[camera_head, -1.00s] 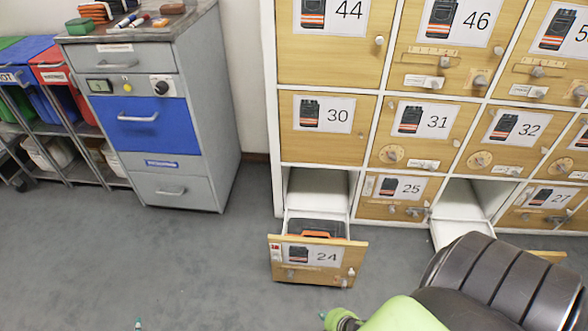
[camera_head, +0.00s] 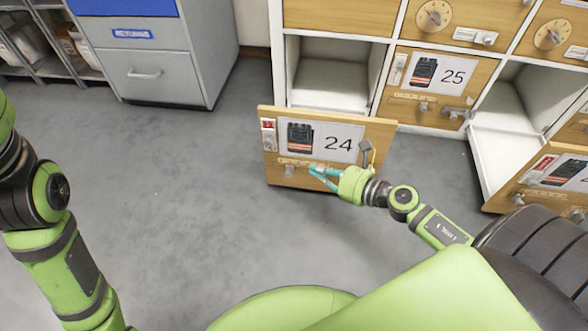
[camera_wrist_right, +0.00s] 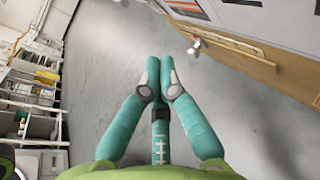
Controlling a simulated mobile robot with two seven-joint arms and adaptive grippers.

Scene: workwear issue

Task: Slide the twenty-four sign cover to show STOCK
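The drawer front marked 24 (camera_head: 290,116) is pulled out, low in the wooden cabinet. Beneath its picture label (camera_head: 325,141) runs a pale wooden strip (camera_head: 296,161), with a small metal knob (camera_head: 290,171) below it. A small red-and-white plate (camera_head: 268,135) is at its left edge. I cannot tell which of these is the sign cover, and the word STOCK is not readable. My right gripper (camera_head: 316,171) is just in front of the strip, right of the knob. In the right wrist view its teal fingers (camera_wrist_right: 159,72) meet, empty, beside the knob (camera_wrist_right: 195,47). My left gripper is out of view.
Drawer 25 (camera_head: 480,72) is closed at the right of 24. Another drawer (camera_head: 537,178) stands open farther right. A latch (camera_head: 367,153) sticks out on 24's right side. A grey cabinet (camera_head: 195,60) stands behind left. The grey floor (camera_head: 190,170) between is clear.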

